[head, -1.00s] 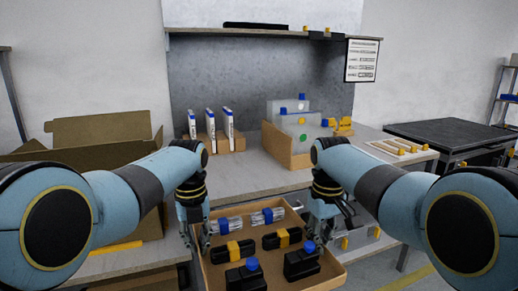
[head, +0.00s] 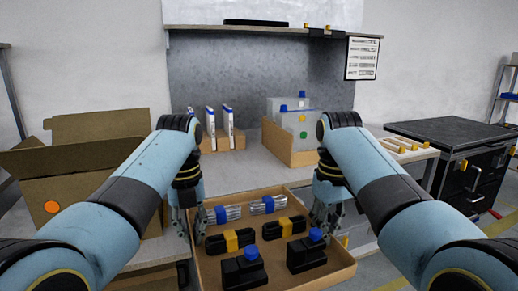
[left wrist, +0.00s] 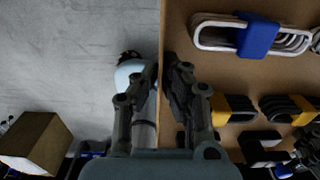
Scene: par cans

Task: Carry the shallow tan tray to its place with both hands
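The shallow tan tray (head: 347,270) is low in the centre of the head view, in front of the bench edge. It holds silver links with blue bands (head: 222,214), black pieces with yellow bands (head: 231,241) and black blocks with blue knobs (head: 243,272). My left gripper (head: 188,232) straddles its left wall, one finger on each side. The left wrist view shows those fingers (left wrist: 161,66) closed about the tray's edge (left wrist: 176,20). My right gripper (head: 326,228) is at the right wall and seems closed on it; its fingertips are partly hidden.
Behind the tray is a grey bench (head: 238,175) with a tan holder of white folders (head: 229,138) and a tan bin (head: 289,147) of clear containers. An open cardboard box (head: 95,185) stands left. A black cart (head: 450,133) is at right. The middle benchtop is clear.

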